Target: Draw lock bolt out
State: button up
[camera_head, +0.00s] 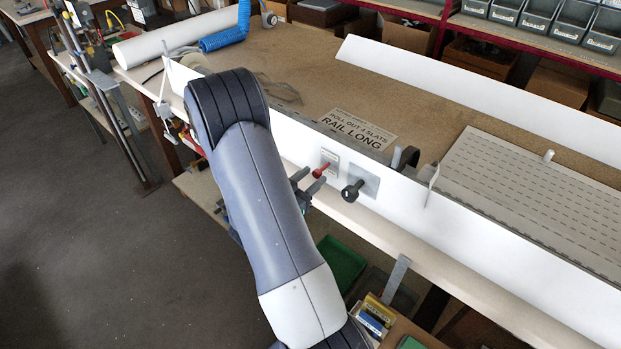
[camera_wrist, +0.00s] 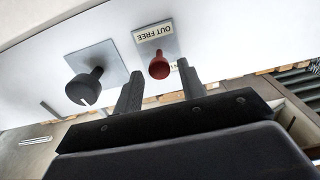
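A red knob (camera_head: 320,170) sticks out of a small plate on the face of a long white rail (camera_head: 440,203). I take it to be the lock bolt. In the wrist view the red knob (camera_wrist: 159,66) stands beside a label (camera_wrist: 154,32) reading "OUT FREE". My gripper (camera_head: 308,183) is open, close in front of the rail. In the wrist view its two fingers (camera_wrist: 160,72) appear on either side of the red knob, with nothing held. Whether the knob lies between the fingertips or just beyond them I cannot tell.
A black knob (camera_head: 352,190) on a grey square plate (camera_head: 366,180) sits just right of the red one; it also shows in the wrist view (camera_wrist: 84,88). A sign (camera_head: 357,128) lies behind the rail on the bench. A green tray (camera_head: 341,262) is below.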

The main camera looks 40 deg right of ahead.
jog(key=shift+o, duration=0.4)
jog(key=shift+a, duration=0.3)
jog(key=a+b, duration=0.2)
jog(key=a, duration=0.8)
jog(key=shift+s, duration=0.45)
jog(key=d+p, duration=0.1)
jog(key=d, duration=0.6)
jog(key=w+d+p, duration=0.1)
jog(key=d, duration=0.3)
jog(key=shift+d+r+p, duration=0.1)
jog(key=shift+d+p, duration=0.15)
jog(key=shift+p, duration=0.05)
jog(key=shift+d, duration=0.3)
